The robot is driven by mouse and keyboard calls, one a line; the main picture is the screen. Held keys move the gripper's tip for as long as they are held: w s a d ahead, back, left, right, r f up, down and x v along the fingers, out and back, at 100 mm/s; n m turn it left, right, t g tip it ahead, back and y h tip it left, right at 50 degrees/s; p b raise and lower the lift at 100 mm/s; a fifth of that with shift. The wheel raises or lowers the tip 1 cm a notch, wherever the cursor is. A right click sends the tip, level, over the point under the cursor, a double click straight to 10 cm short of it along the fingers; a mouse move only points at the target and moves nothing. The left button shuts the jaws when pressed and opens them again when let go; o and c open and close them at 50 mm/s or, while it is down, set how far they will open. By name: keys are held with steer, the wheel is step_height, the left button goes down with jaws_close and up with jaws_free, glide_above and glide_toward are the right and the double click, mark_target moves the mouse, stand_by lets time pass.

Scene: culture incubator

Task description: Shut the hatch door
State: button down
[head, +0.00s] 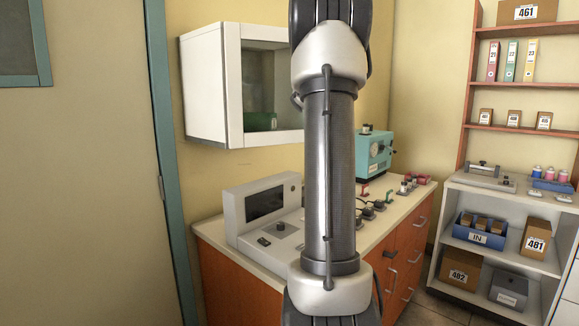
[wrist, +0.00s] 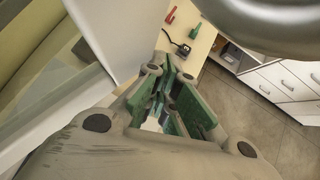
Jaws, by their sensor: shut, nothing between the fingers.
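The hatch looks to be the white wall cabinet (head: 212,85) at the upper left of the head view. A green item (head: 262,121) stands inside it. My arm covers the cabinet's right side, so I cannot tell there how far the hatch door stands open. In the wrist view, a white panel (wrist: 108,38) and a greenish pane with a pale frame lie left of my gripper (wrist: 169,92); which of these is the door is unclear. My gripper is shut and empty, close beside the white panel. Contact cannot be told. The head view does not show its fingers.
A counter with orange drawers (head: 222,264) stands below the cabinet, carrying a grey instrument (head: 262,215) and a teal device (head: 374,155). Shelves with boxes and a white bench (head: 510,193) stand at the right. Open floor (wrist: 275,115) shows in the wrist view.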

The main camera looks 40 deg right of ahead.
steer(key=w+d+n+t, duration=0.1)
steer(key=w+d, duration=0.1)
steer(key=w, duration=1.2)
steer(key=shift+d+n+y, duration=0.25)
steer(key=shift+n+y, duration=0.05)
steer(key=shift+s, duration=0.1)
